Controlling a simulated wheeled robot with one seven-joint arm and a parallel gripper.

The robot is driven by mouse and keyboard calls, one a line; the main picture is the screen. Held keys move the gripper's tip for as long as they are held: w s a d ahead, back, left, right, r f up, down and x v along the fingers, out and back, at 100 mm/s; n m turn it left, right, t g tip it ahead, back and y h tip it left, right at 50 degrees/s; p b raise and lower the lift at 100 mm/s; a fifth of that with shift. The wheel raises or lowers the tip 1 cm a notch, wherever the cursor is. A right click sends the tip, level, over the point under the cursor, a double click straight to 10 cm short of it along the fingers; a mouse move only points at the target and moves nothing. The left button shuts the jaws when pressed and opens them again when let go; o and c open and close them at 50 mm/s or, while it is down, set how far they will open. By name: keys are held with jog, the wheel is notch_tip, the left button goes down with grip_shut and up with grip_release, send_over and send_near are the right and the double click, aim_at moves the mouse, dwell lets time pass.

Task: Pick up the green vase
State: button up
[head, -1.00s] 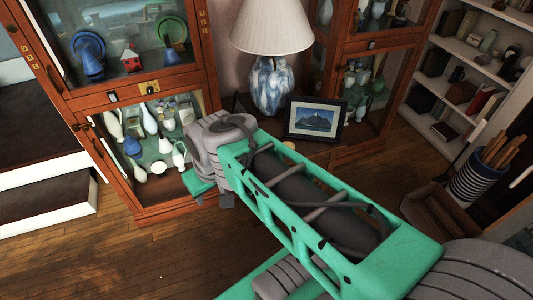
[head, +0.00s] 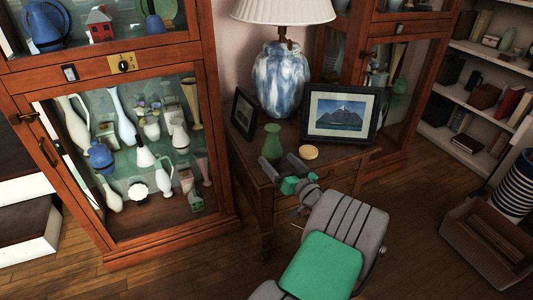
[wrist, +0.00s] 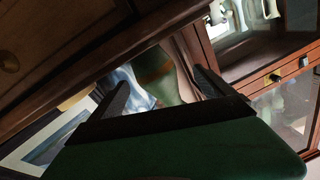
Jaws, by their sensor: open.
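The green vase (head: 272,143) stands upright on the small wooden side table (head: 322,164), near its front left corner. My gripper (head: 282,163) is open just in front of the vase, its two fingers pointing toward it; a finger overlaps the vase's lower part in the head view. In the wrist view, a blurred green shape, apparently the vase (wrist: 152,66), shows between the open fingers of my gripper (wrist: 162,88). I cannot tell whether a finger touches it.
A blue and white lamp (head: 281,80) stands behind the vase. A framed mountain picture (head: 342,114) and a small round yellowish object (head: 308,152) are to its right, a dark frame (head: 244,113) to its left. A glass cabinet (head: 113,255) stands left; wooden floor is clear in front.

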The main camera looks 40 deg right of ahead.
aim_at(271, 135)
jog(key=w, duration=0.1)
jog(key=w+d+b, duration=0.1)
jog(key=w, duration=0.3)
jog(key=shift+d+b, duration=0.35)
jog(key=shift+b, duration=0.05)
jog(key=shift+w+d+r, duration=0.1)
jog(key=shift+w, duration=0.2)
jog(key=c, duration=1.6)
jog(key=shift+c, duration=0.5)
jog(key=shift+r, duration=0.25)
jog(key=r+p, duration=0.1)
jog(key=r, duration=0.1)
jog(key=r+p, duration=0.1)
jog(key=r, duration=0.1)
jog(key=shift+s+a+p, duration=0.15)
jog(key=shift+a+p, duration=0.05)
jog(key=shift+p, duration=0.2)
jog(key=s+a+r+p, duration=0.1)
jog(key=a+r, duration=0.1)
jog(key=r, duration=0.1)
jog(key=s+r+p, duration=0.1)
jog(key=r, duration=0.1)
jog(key=shift+s+a+p, duration=0.35)
jog(key=shift+a, duration=0.05)
jog(key=s+a+r+p, duration=0.2)
jog(key=s+a+r, duration=0.1)
jog(key=s+a, duration=0.3)
jog(key=shift+s+a+r+p, duration=0.25)
jog(key=shift+s+a+p, duration=0.05)
jog(key=shift+a, duration=0.25)
